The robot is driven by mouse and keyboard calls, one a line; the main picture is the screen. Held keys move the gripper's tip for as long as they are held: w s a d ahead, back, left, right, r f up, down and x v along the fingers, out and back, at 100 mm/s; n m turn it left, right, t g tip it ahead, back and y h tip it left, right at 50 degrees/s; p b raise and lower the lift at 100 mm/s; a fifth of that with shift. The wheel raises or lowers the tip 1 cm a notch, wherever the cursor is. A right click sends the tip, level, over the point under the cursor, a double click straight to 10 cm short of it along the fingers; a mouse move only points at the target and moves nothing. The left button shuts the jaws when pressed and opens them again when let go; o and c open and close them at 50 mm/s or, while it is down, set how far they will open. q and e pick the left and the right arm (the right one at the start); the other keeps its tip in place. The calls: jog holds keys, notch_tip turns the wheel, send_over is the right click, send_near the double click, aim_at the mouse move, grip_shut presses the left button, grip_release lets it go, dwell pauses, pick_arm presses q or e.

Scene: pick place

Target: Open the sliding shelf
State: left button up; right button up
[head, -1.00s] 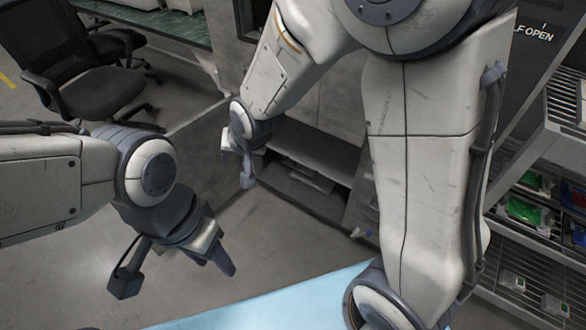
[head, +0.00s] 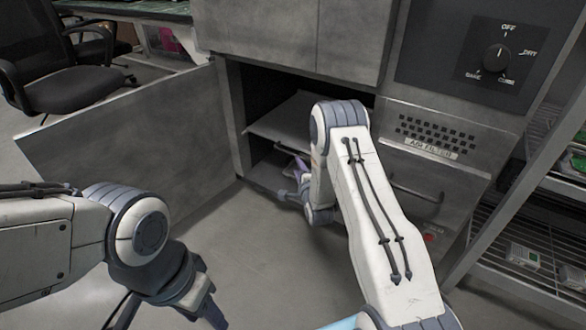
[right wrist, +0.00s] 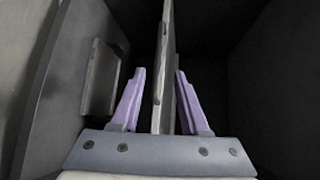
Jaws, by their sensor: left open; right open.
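The grey sliding shelf (head: 283,125) sits inside the open cabinet in the head view, with its front edge facing out. In the right wrist view, the shelf's edge (right wrist: 165,60) appears as a thin upright plate between the two purple fingers. My right gripper (right wrist: 160,72) is open around this edge, with a gap on each side. In the head view, my right gripper (head: 302,172) is at the cabinet opening, partly hidden by my forearm. My left gripper (head: 208,308) is open, low at the left, and empty.
The cabinet door (head: 130,145) stands open to the left. A drawer with a handle (head: 415,188) and a panel with a knob (head: 497,58) are right of the opening. A wire rack (head: 530,230) stands at right. Bare floor lies in front.

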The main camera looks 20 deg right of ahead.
aim_at(293, 153)
jog(key=w+b, duration=0.1)
jog(key=w, duration=0.2)
jog(key=w+d+f+b, duration=0.1)
jog(key=w+b, duration=0.1)
jog(key=w, duration=0.1)
jog(key=w+f+b, duration=0.1)
jog(key=w+b, duration=0.1)
jog(key=w, duration=0.2)
jog(key=shift+w+d, duration=0.1)
jog(key=shift+d, duration=0.2)
grip_shut()
dwell(1.0)
